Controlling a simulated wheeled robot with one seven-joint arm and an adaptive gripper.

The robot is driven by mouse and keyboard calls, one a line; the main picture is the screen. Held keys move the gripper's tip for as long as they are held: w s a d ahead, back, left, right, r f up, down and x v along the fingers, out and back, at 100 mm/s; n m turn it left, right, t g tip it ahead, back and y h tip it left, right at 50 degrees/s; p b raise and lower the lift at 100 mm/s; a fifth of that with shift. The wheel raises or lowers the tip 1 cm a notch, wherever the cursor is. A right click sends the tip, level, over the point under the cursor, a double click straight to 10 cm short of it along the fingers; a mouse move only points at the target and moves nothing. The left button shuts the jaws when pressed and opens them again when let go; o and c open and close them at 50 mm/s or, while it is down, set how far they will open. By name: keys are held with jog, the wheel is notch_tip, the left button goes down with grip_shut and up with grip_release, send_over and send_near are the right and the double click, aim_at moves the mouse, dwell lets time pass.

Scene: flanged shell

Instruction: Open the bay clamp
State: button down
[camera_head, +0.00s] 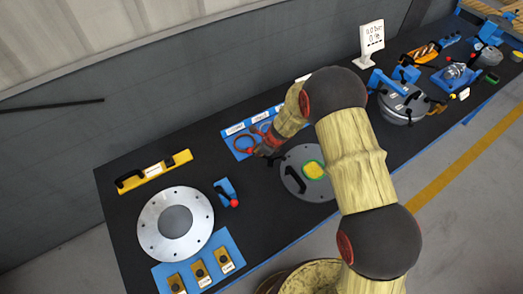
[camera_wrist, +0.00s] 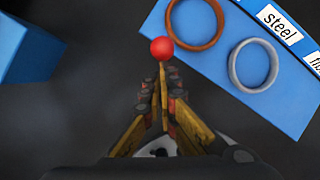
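A blue clamp base (camera_head: 226,188) with a red ball knob (camera_head: 234,203) stands on the dark bench, right of the large flanged ring, in the head view. My gripper (camera_head: 262,151) is farther back and right, close to the blue ring tray. In the wrist view a red ball (camera_wrist: 162,48) on a thin yellowish stem lies just beyond the fingertips of my gripper (camera_wrist: 162,85). The stem runs back between the fingers, which stand close together. I cannot tell whether they touch it, or whether this ball is the knob in the head view.
The blue tray (camera_wrist: 225,75) holds a copper ring (camera_wrist: 221,28) and a grey ring (camera_wrist: 274,65). A blue block (camera_wrist: 25,55) is at the wrist view's left. A round plate (camera_head: 293,183) with a black handle lies by my arm. The flanged ring (camera_head: 150,225) is front left.

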jog(key=shift+w+a+f, duration=0.2)
jog(key=shift+a+f, duration=0.3)
jog(key=shift+a, duration=0.25)
jog(key=shift+f, duration=0.1)
